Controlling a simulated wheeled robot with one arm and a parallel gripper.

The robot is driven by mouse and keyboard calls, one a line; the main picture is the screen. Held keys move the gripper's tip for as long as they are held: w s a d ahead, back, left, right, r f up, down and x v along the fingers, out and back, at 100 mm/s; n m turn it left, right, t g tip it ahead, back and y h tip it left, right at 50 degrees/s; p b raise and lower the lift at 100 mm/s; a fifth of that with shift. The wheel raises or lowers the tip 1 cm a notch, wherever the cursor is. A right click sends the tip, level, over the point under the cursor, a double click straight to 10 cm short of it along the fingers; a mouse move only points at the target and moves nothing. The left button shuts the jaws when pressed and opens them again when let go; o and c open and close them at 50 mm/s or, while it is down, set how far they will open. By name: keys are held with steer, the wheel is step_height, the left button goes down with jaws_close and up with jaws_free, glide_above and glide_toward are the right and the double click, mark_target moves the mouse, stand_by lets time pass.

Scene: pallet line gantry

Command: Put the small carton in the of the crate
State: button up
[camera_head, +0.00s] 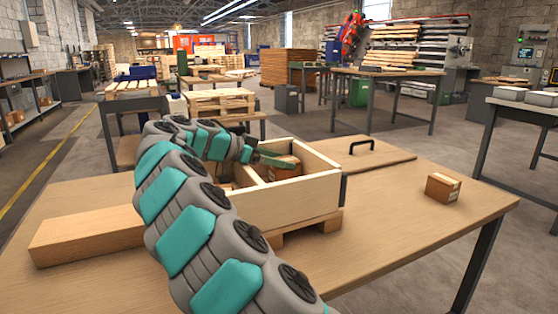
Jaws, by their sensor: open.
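The open wooden crate (292,203) stands on a pallet base on the table, with a divider inside. A small brown carton (287,173) lies in the right part of the crate, mostly hidden by the walls. My gripper (279,162) is open and reaches into the crate from the left, with a green finger just over this carton; I cannot tell whether they touch. A second small brown carton (443,187) with a pale label sits on the table to the right of the crate. My arm hides the crate's left part.
A wooden lid (392,156) with a black handle (361,146) lies behind and right of the crate. A long wooden block (85,238) lies on the table (405,246) at the left. The table's front right is clear.

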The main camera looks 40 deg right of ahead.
steer(key=v, duration=0.7)
steer(key=shift+a+r, duration=0.15)
steer(key=shift+a, duration=0.1)
